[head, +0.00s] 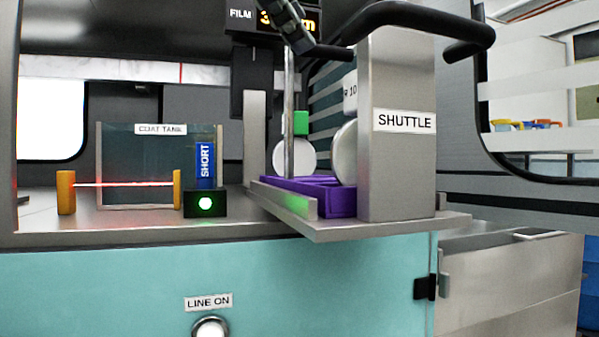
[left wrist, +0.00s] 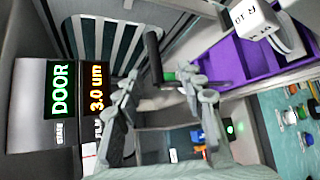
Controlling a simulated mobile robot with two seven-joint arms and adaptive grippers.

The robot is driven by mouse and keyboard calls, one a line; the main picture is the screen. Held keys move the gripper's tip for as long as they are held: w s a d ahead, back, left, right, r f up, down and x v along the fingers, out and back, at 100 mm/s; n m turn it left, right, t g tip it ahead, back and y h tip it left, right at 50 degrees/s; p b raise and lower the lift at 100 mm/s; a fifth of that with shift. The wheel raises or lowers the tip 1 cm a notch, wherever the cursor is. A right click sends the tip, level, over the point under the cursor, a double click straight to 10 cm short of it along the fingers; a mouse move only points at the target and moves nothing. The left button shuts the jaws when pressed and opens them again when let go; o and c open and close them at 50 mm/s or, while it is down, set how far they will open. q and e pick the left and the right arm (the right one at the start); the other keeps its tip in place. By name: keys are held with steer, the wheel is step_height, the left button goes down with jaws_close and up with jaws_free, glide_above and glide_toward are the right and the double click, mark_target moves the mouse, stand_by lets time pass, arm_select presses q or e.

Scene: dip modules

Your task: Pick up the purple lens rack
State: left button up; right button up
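The purple lens rack (head: 338,201) lies on the metal shuttle shelf in the head view, partly hidden by the shuttle post. White round lenses stand in it, one with a green block (head: 301,123) above. In the left wrist view the rack (left wrist: 226,66) is at the upper right, beside a white tag marked R 10 (left wrist: 247,17). My left gripper (head: 298,32) is above the rack at the top of the head view. In the left wrist view its fingers (left wrist: 155,85) are apart, with a black bar end between or behind them; contact cannot be told. My right gripper is not in view.
The shuttle post (head: 398,160) with a black handle (head: 400,14) stands right of the rack. A lit display (left wrist: 96,90) is close to my left gripper.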

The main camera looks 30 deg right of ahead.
mark_target(321, 45)
arm_select(q)
steer(key=x, duration=0.4)
steer(key=r+p+x, duration=0.1)
steer(key=x, duration=0.2)
steer(key=shift+d+f, duration=0.1)
steer(key=shift+d, duration=0.2)
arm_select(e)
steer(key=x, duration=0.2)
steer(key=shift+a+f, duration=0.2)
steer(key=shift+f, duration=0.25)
arm_select(q)
jaws_close()
